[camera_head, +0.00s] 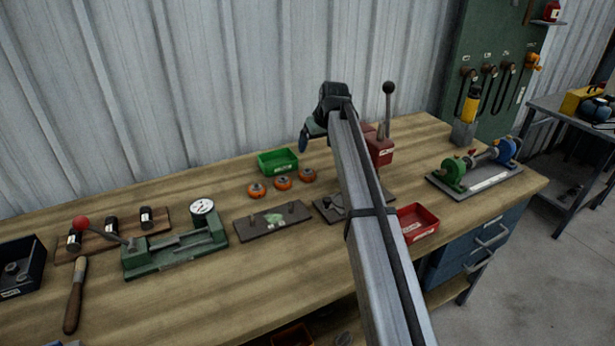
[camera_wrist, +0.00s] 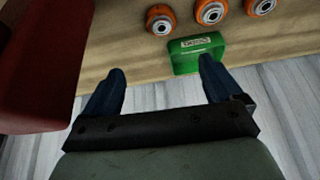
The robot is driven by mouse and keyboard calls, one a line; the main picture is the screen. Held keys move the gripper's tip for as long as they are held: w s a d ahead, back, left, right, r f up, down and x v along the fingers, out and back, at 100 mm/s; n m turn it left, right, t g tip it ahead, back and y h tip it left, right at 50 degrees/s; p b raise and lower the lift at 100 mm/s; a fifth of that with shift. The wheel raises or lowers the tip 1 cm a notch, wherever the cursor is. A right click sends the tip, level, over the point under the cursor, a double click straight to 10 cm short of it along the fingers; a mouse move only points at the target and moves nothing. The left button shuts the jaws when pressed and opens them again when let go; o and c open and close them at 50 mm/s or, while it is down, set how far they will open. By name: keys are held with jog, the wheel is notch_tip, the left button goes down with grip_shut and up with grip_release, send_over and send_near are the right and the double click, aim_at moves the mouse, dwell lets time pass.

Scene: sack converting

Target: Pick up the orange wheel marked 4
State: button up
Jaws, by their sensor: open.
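Three orange wheels with pale metal hubs stand in a row on the wooden bench: a left one (camera_head: 256,190), a middle one (camera_head: 282,183) and a right one (camera_head: 307,175). All three also show at the top of the wrist view, one beside the green tray (camera_wrist: 160,19), one in the middle (camera_wrist: 210,11) and one cut by the edge (camera_wrist: 260,6). I cannot read a number on any of them. My gripper (camera_wrist: 160,84) is open and empty, its blue fingers apart. In the head view it hangs above the bench, right of and above the wheels.
The green tray (camera_head: 278,161) stands just behind the wheels. A red press (camera_head: 379,148) with a lever stands to their right, partly behind my arm. A dark plate with pins (camera_head: 272,221) lies in front. A red tray (camera_head: 418,222) and a green dial fixture (camera_head: 175,248) are further off.

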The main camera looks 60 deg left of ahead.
aim_at(307, 171)
jog(key=shift+n+h, duration=0.4)
jog(key=x, duration=1.4)
jog(key=shift+s+f, duration=0.15)
jog(key=shift+s, duration=0.1)
jog(key=shift+c, duration=0.3)
jog(key=c, duration=1.2)
